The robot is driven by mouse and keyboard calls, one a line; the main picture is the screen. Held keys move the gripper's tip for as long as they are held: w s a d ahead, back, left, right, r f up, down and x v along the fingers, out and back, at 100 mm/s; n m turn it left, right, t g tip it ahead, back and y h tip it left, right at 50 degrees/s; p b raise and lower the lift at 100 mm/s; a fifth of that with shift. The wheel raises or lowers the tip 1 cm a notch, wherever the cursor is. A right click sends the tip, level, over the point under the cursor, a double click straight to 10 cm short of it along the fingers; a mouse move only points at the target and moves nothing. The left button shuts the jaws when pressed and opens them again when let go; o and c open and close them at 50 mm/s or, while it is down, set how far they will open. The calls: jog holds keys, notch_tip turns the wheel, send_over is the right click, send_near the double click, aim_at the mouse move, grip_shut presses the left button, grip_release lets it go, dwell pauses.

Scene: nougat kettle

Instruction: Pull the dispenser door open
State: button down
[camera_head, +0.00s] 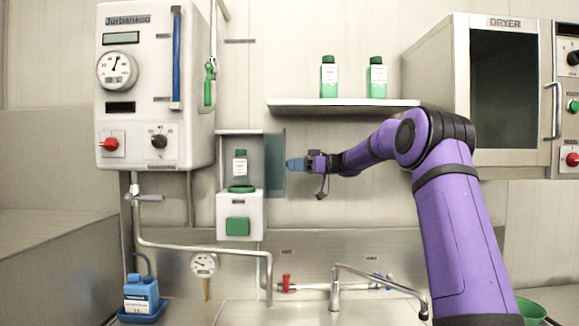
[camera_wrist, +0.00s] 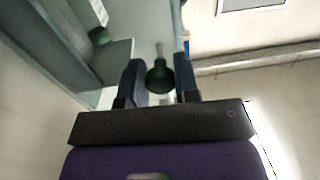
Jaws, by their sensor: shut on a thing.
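The dispenser (camera_head: 256,133) is a small pale wall cabinet with a white bottle with a green cap (camera_head: 240,163) inside. Its greenish see-through door (camera_head: 275,160) stands swung out on the right side, leaving the front open. My gripper (camera_head: 290,164) comes from the right, its blue fingertips at the door's outer edge. In the wrist view, a dark green knob (camera_wrist: 160,75) sits between the two fingers of my gripper (camera_wrist: 160,72), which are shut on it. The door pane (camera_wrist: 148,20) shows just beyond. The exact finger contact is partly hidden.
A shelf (camera_head: 340,103) with two green-and-white bottles is above my gripper. A dryer (camera_head: 460,90) hangs at the right and a boiler unit (camera_head: 155,85) at the left. Below are a tap (camera_head: 336,290), pipes and a blue canister (camera_head: 140,292).

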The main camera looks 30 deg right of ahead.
jog(key=shift+r, duration=0.1)
dwell(0.3)
jog(key=c, duration=0.8)
grip_release()
jog(key=shift+c, duration=0.2)
jog(key=shift+d, duration=0.1)
jog(key=v, duration=1)
jog(key=shift+d, duration=0.3)
jog(key=shift+s, duration=0.15)
